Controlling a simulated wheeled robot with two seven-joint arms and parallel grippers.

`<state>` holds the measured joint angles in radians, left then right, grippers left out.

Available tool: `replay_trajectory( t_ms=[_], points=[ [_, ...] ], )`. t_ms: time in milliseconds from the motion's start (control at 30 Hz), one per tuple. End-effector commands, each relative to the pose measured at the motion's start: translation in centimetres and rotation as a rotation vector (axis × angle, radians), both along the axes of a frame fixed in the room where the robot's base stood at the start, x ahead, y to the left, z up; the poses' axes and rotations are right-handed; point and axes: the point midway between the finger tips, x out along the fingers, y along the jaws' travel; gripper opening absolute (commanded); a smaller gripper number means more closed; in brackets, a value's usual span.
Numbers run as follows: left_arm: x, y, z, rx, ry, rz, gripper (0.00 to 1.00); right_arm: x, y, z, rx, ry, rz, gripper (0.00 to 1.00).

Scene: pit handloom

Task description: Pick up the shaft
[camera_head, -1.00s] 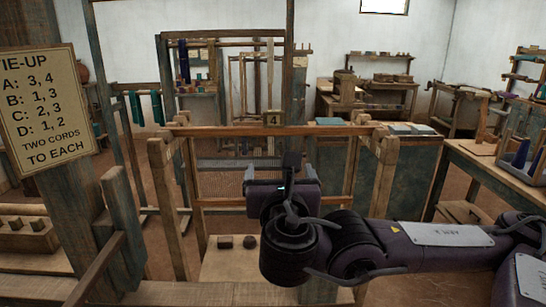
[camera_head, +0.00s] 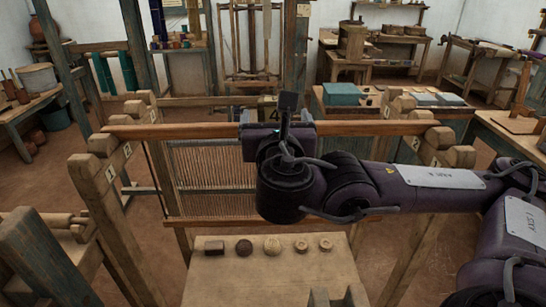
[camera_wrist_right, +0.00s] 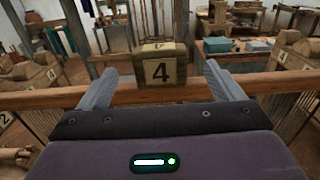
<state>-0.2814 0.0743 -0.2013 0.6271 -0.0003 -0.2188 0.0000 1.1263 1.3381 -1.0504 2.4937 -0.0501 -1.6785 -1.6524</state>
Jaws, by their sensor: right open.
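The shaft's top bar (camera_head: 390,128) is a reddish wooden bar lying across the wooden frame, with a panel of pale heddles (camera_head: 210,175) hanging below and a lower bar (camera_head: 230,221). A block marked 4 (camera_head: 268,107) stands at the middle of the top bar, partly hidden by my gripper. In the right wrist view the block (camera_wrist_right: 160,68) sits between the two spread grey fingers, a little beyond them. My right gripper (camera_head: 287,107) is open, in front of the top bar, holding nothing. My left gripper is out of view.
Notched posts numbered 1 and 2 (camera_head: 112,160) stand at the left end, and a similar post (camera_head: 430,140) at the right. Several small round and square pieces (camera_head: 272,246) lie on a board below. Benches stand behind; a side table (camera_head: 30,110) is at left.

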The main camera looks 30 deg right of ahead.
Motion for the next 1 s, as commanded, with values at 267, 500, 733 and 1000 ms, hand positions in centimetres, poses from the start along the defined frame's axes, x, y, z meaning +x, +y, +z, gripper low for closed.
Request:
replay_trajectory(
  t_ms=[267, 500, 733, 1000],
  points=[
    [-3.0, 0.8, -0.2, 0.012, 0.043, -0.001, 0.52, 2.3, -1.5, 0.0, -0.001, -0.001, -0.004, 0.87],
    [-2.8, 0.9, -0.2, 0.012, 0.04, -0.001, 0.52, 5.2, -3.3, 0.0, 0.0, -0.001, -0.004, 0.87],
    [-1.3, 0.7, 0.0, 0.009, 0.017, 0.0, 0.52, 6.7, -4.1, -0.1, 0.0, 0.0, -0.001, 0.87],
    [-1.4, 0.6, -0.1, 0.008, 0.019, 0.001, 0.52, 6.6, -4.1, -0.1, 0.0, 0.0, -0.001, 0.74]
  ],
)
